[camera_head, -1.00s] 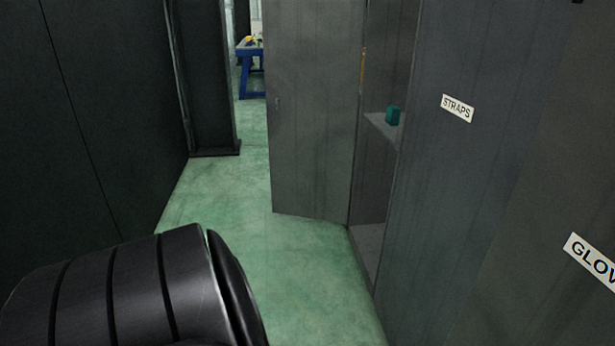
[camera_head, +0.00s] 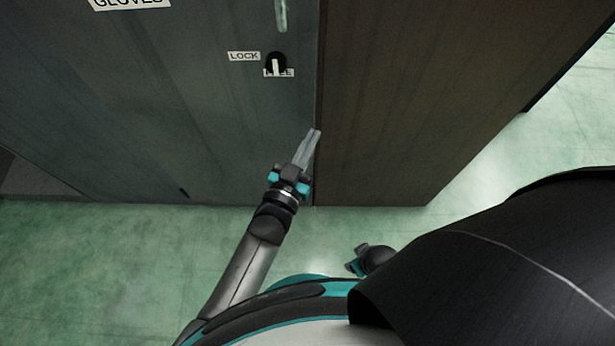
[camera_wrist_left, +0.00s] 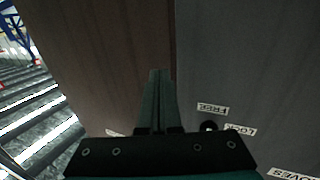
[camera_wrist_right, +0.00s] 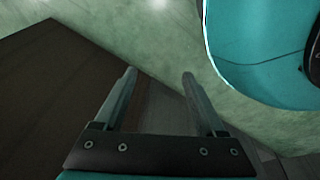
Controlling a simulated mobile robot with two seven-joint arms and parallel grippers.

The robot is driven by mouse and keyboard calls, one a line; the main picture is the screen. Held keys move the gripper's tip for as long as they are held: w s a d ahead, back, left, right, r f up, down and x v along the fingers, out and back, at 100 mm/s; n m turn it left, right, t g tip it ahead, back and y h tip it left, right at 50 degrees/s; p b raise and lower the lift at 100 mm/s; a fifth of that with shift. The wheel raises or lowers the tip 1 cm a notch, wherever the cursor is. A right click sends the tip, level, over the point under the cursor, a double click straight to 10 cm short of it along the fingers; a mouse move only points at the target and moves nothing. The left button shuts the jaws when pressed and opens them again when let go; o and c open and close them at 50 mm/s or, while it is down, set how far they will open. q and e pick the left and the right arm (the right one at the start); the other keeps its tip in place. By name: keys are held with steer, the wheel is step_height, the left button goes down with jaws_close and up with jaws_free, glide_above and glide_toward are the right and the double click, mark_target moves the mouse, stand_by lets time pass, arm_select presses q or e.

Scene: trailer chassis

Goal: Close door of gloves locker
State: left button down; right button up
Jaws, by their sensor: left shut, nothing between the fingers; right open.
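The gloves locker door (camera_head: 190,130) is a dark grey panel with a GLOVES label at the top left of the head view. It has a pale handle (camera_head: 281,14) and a black knob (camera_head: 276,63) between LOCK and FREE labels. Its right edge lies along the locker's brown side panel (camera_head: 400,100); I cannot tell whether a small gap remains. My left gripper (camera_head: 313,133) is shut and empty, its tips at that edge, below the knob; contact is unclear. In the left wrist view, the shut fingers (camera_wrist_left: 158,74) point along the seam. My right gripper (camera_wrist_right: 159,76) is open and empty, low beside my base.
Green floor (camera_head: 90,260) lies free in front of the locker and to its right. A dark opening (camera_head: 30,178) shows low at the far left. The left wrist view shows metal rollers (camera_wrist_left: 35,100) and a blue frame (camera_wrist_left: 18,38) at its left side.

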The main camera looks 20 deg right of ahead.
arm_select(q)
steer(key=s+a+p, duration=0.2)
steer(key=s, duration=0.5)
steer(key=shift+a, duration=0.4)
arm_select(e)
steer(key=shift+s+d+f, duration=0.35)
steer(key=shift+s+d, duration=0.45)
steer(key=shift+s, duration=0.1)
steer(key=shift+s+d+f, duration=0.35)
steer(key=shift+s+d, duration=0.4)
steer(key=shift+s, duration=0.1)
arm_select(q)
steer(key=shift+s, duration=0.1)
